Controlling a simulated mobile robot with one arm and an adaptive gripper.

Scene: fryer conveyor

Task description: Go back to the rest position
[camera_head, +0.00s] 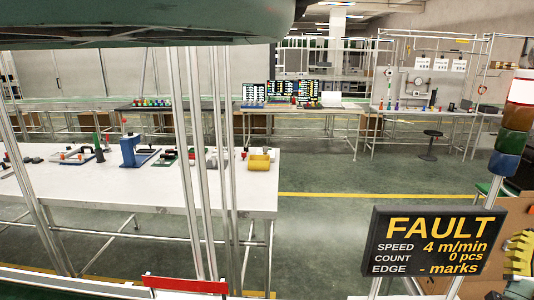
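My gripper is not in view, so I cannot see whether it is open or shut or holds anything. A large smooth grey-green shape (150,22) fills the top left, very close to the camera; I cannot tell what it is. A black display (436,243) at the lower right reads FAULT, speed 4 m/min, count 0 pcs, edge - marks.
Upright metal posts (187,160) stand close on the left. A white bench (150,190) with tools is behind them. A signal tower (512,125) rises at right. A red bar (185,284) is at bottom. Open floor (330,240) lies mid-right.

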